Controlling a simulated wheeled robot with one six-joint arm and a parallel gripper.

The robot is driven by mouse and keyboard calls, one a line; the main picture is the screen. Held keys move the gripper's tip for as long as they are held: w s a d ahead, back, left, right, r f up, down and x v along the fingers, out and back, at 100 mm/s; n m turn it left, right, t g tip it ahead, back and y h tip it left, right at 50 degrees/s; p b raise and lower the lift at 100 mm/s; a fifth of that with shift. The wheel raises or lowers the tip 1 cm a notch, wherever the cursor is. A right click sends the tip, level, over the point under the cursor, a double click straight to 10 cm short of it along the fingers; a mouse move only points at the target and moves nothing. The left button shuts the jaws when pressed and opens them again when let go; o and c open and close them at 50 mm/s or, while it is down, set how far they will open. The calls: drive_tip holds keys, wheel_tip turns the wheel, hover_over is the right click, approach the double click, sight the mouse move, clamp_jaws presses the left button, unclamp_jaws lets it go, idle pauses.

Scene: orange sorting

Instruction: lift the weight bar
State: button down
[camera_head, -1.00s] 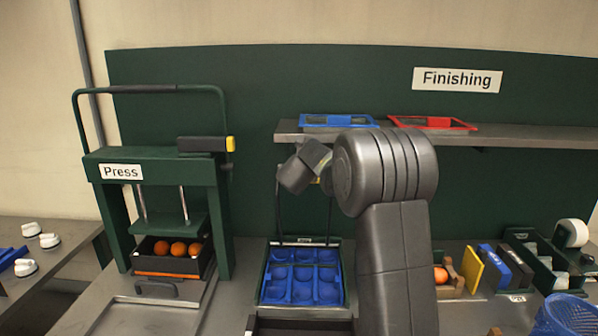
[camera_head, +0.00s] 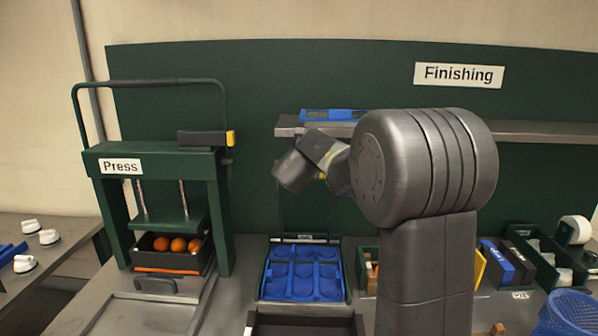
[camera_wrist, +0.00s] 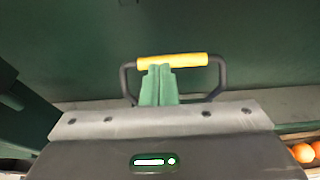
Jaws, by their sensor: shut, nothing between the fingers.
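In the wrist view a dark handle with a yellow grip (camera_wrist: 172,61) stands in front of the green panel; I take it for the weight bar. My gripper's green fingers (camera_wrist: 158,70) are together and empty, their tips at the yellow grip. I cannot tell whether they touch it. In the head view the bar's thin dark upright (camera_head: 280,215) rises behind the blue tray (camera_head: 264,285). My wrist covers the upper part, leaving only a speck of yellow, and the fingers are hidden there.
The green press (camera_head: 155,163) stands left with oranges (camera_head: 178,245) in a dark box. A shelf (camera_head: 290,126) holding a blue frame (camera_head: 333,115) runs behind my arm. Dividers and a blue basket (camera_head: 568,315) are at right. My arm hides the bench's middle right.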

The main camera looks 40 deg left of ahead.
drive_tip(key=v, duration=0.5)
drive_tip(key=w+d+f+n+t+h+b, duration=0.3)
drive_tip(key=w+d+f+n+t+h, duration=0.15)
drive_tip(key=w+d+n, duration=0.55)
drive_tip(key=w+d+r+n+t+y+b, duration=0.25)
drive_tip(key=d+n, duration=0.25)
drive_tip(key=n, duration=0.4)
drive_tip(key=w+d+r+n+t+y+b, duration=0.1)
drive_tip(key=w+d+n+t+b, duration=0.15)
drive_tip(key=d+n, duration=0.45)
drive_tip(key=s+a+f+m+g+y+b, duration=0.2)
drive_tip(key=s+a+f+m+g+y, duration=0.3)
drive_tip(key=m, duration=0.6)
drive_tip(key=s+a+f+m+g+y+b, duration=0.1)
drive_tip(key=s+a+m+g+y, duration=0.15)
drive_tip(key=m+g, duration=0.7)
drive_tip(key=s+a+f+m+g+y+b, duration=0.25)
drive_tip(key=a+m+y, duration=0.2)
drive_tip(key=m, duration=0.95)
drive_tip(key=w+f+p+x, duration=0.1)
drive_tip(key=p+x, duration=0.3)
drive_tip(key=x, duration=0.9)
drive_tip(key=shift+w+r+p, duration=0.3)
drive_tip(key=shift+w+p, duration=0.1)
drive_tip(key=shift+w, duration=0.15)
